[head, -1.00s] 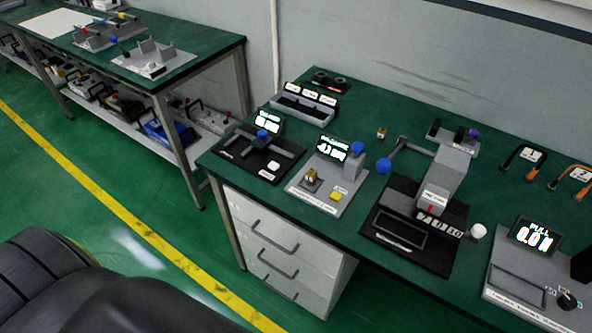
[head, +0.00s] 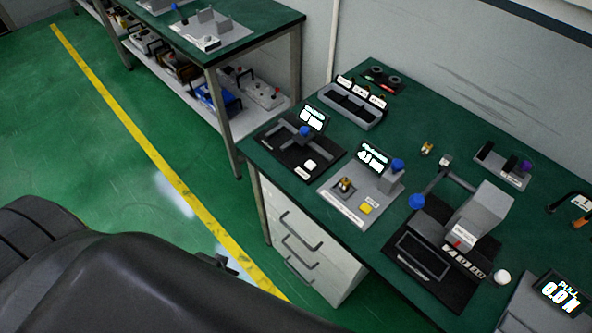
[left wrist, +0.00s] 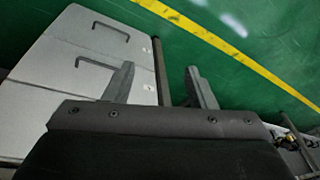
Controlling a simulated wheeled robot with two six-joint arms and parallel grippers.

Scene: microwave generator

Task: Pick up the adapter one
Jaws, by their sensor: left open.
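Two small brass pieces could be adapters; I cannot tell which is adapter one. One brass piece (head: 427,148) stands on the green bench top behind the test devices. Another brass piece (head: 346,185) sits on a grey device with a lit display and a yellow button. My left gripper shows in the left wrist view (left wrist: 160,86), open and empty, with its two fingers apart. In the head view only a small dark tip (head: 226,263) that looks like it shows past my dark arm, in front of the drawers and well short of the brass pieces. My right gripper is out of view.
A grey slotted tray (head: 340,104) with labels stands at the back of the bench. A lever press (head: 481,214) and a black device (head: 275,154) flank the grey device. White drawers (head: 290,225) are under the bench. A second bench (head: 262,22) is at the upper left.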

